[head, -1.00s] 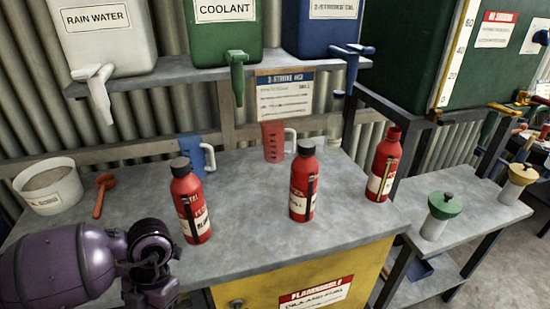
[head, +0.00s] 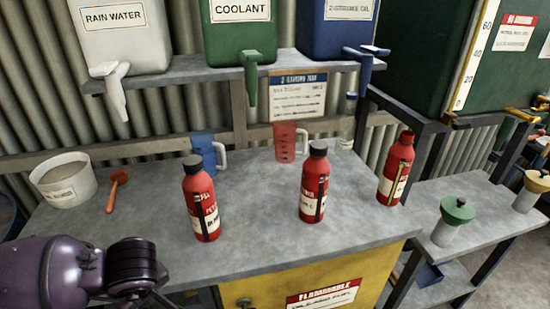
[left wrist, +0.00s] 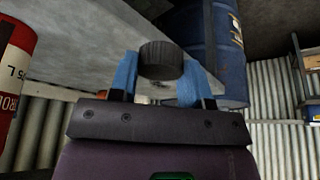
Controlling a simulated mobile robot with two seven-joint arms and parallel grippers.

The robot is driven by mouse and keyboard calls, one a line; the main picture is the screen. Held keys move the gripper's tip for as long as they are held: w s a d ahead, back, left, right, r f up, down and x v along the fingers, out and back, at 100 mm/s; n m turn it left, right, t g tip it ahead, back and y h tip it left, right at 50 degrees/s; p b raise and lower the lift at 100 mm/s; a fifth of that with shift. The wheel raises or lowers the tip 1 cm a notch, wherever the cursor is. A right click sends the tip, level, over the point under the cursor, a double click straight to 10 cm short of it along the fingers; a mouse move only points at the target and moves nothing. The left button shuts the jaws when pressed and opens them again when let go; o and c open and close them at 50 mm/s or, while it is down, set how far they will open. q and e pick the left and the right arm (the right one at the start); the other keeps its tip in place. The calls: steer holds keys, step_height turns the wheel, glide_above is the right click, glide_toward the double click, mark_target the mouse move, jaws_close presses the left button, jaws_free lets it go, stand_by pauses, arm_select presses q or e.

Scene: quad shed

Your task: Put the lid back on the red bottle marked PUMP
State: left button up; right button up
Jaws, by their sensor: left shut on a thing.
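Three red bottles with white labels stand upright on the bench (head: 150,250) in the head view. The left bottle (head: 201,205) and the middle bottle (head: 314,185) have black lids. The right bottle (head: 395,170) shows a red top with no black lid. The label writing is too small to tell which one reads PUMP. In the left wrist view, my left gripper (left wrist: 160,77) is shut on a black round lid (left wrist: 163,60), held between its blue fingers. In the head view only my purple left arm shows, low at the left. My right gripper is not in view.
A blue jug (head: 203,150) and a red jug (head: 286,143) stand behind the bottles. A white tub (head: 66,190) and an orange tool (head: 114,190) are at left. Dispensers with taps hang above. A green funnel (head: 457,210) is on the lower right shelf.

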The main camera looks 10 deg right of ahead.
arm_select(q)
steer(key=shift+w+a+r+m+h, duration=0.2)
steer(key=shift+a+r+m+h, duration=0.1)
steer(key=shift+m, duration=0.5)
steer(key=w+a+r+m+t+h, duration=0.1)
steer(key=w+a+r+m+h, duration=0.1)
steer(key=r+m, duration=0.3)
steer(key=shift+w+a+r+m, duration=0.15)
steer(key=shift+w+a+m, duration=0.4)
steer(key=shift+w, duration=0.25)
